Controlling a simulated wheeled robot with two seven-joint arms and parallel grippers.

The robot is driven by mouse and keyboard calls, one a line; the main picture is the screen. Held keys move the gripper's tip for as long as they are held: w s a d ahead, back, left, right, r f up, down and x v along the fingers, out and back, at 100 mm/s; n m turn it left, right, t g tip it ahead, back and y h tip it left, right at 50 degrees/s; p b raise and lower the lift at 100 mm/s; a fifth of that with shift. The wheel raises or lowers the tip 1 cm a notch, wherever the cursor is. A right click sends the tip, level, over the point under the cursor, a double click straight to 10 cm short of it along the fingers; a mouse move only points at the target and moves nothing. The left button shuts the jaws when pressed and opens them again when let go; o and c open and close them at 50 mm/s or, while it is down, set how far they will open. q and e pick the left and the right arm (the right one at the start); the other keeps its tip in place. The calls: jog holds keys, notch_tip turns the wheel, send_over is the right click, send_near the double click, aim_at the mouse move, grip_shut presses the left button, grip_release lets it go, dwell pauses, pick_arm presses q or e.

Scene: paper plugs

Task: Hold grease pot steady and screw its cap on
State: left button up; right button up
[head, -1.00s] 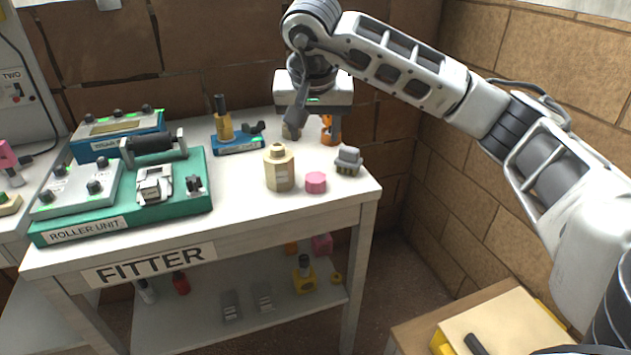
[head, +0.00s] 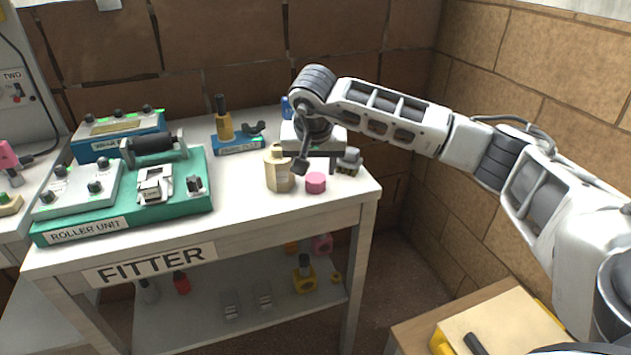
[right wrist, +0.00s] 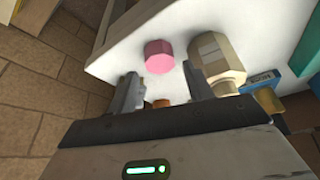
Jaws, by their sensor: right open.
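The beige faceted pot (head: 278,172), with a narrower neck on top, stands upright near the front right of the table; it also shows in the right wrist view (right wrist: 222,62). A pink round piece (head: 316,184), which looks like the cap, lies on the table just right of the pot and apart from it; the right wrist view shows it (right wrist: 159,58) ahead of the fingers. My right gripper (head: 316,167) is open and empty, above and just behind the pink piece; its fingers (right wrist: 162,92) show apart. My left gripper is out of view.
A blue stand (head: 238,145) with a yellow bottle (head: 223,120) is behind the pot. The green roller unit (head: 120,210) fills the table's left. The table's front edge is close to the pink piece.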

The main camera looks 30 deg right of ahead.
aim_at(316, 178)
jog(key=shift+p+x, duration=0.4)
jog(key=shift+x, duration=2.2)
jog(key=shift+w+d+r, duration=0.1)
jog(key=shift+d, duration=0.1)
jog(key=c, duration=0.7)
